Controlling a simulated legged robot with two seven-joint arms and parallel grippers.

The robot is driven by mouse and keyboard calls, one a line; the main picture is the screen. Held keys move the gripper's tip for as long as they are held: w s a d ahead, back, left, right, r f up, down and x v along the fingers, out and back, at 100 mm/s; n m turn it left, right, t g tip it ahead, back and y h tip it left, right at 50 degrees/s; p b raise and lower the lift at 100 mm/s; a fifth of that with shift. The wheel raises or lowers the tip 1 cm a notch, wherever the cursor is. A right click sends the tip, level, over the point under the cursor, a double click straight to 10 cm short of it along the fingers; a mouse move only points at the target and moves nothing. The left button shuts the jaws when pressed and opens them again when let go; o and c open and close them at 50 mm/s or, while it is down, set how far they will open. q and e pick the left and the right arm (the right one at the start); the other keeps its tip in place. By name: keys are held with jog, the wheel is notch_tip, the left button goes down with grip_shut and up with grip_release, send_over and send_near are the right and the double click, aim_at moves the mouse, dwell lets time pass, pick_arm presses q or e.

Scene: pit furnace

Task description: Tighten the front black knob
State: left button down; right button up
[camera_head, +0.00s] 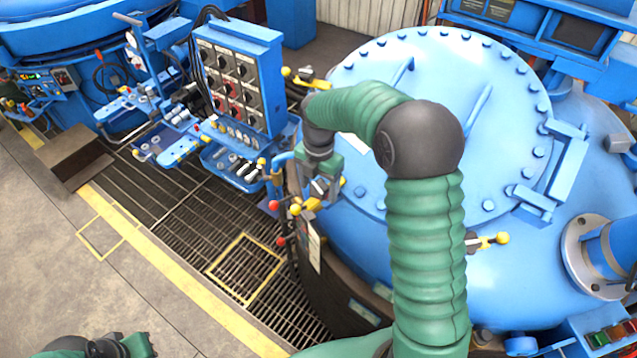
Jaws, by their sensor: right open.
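My right arm reaches over the blue furnace lid (350,75). My right gripper (320,188) is open at the lid's front left edge. It is beside a lever clamp with yellow and red ball ends (297,208). I cannot make out a front black knob clearly; the gripper and wrist cover part of this spot. I cannot tell whether the fingers touch anything. A green and dark part of mine shows at the bottom left edge, but no left gripper fingers can be made out.
A blue control panel (238,80) with dark switches stands left of the lid, above trays of small fittings (235,165). Another clamp (490,241) sits on the lid's right side. A floor grating (190,215) and bare concrete (60,260) lie at the left.

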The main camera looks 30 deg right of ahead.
jog(key=shift+w+d+f, duration=0.15)
jog(key=shift+d+f, duration=0.05)
jog(key=shift+f, duration=0.1)
jog(key=shift+a+r, duration=0.1)
jog(key=c, duration=1.4)
